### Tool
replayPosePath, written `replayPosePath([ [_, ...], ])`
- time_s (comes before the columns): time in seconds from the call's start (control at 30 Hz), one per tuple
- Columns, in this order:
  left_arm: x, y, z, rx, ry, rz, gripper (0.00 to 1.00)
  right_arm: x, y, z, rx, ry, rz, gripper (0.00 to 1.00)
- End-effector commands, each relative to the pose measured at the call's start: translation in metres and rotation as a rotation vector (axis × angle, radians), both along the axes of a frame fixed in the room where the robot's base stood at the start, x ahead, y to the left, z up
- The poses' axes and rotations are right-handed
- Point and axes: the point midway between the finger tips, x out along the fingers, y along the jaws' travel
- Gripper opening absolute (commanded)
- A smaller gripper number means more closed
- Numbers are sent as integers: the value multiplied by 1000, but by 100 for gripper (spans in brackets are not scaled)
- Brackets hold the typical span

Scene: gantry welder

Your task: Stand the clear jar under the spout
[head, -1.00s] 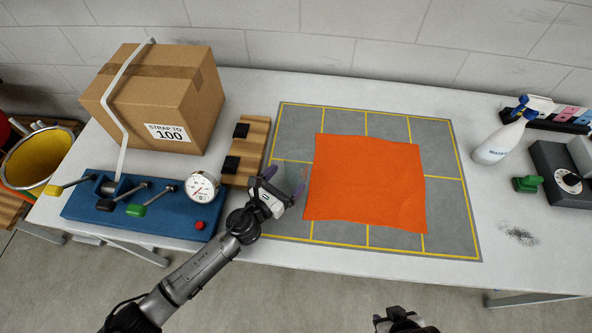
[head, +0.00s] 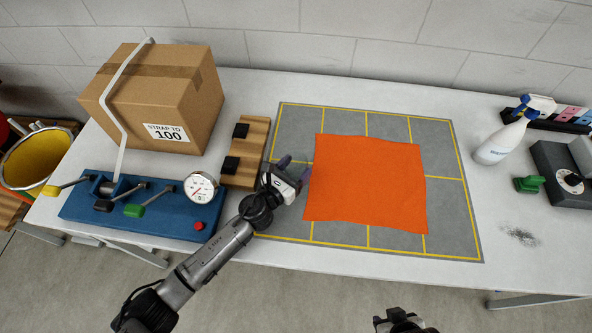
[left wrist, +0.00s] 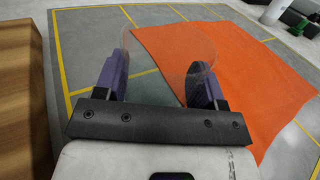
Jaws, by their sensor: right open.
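A clear, round jar (left wrist: 165,52) shows faintly between the fingers of my left gripper (left wrist: 158,78) in the left wrist view. It seems to stand on the grey mat (left wrist: 95,30), beside an orange cloth (left wrist: 250,70). Its outline overlaps the right finger; I cannot tell whether both fingers press on it. In the head view my left gripper (head: 294,168) is at the mat's left edge, with the jar barely visible. My right gripper (head: 402,324) is open at the bottom edge, away from the table items. I see no clear spout.
Left on the white table stand a strapped cardboard box (head: 165,100), a wooden block with black pads (head: 248,155) and a blue base with levers and a gauge (head: 140,211). A spray bottle (head: 498,147) and a dark dial box (head: 557,185) are at right. The orange cloth covers the mat's middle.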

Motion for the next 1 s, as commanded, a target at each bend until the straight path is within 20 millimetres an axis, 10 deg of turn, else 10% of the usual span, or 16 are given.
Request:
replayPosePath([
  [0.33, 0, 0, 0, 0, 0, 0, 32, 0, 0, 0, 0, 0, 0, 43],
  [0.67, 0, 0, 9, 0, -2, -1, 32, 0, 0, 5, 0, 0, 0, 43],
  [1.0, -14, -19, 60, 0, -2, -6, 32, -1, 0, 34, 0, 1, 0, 43],
])
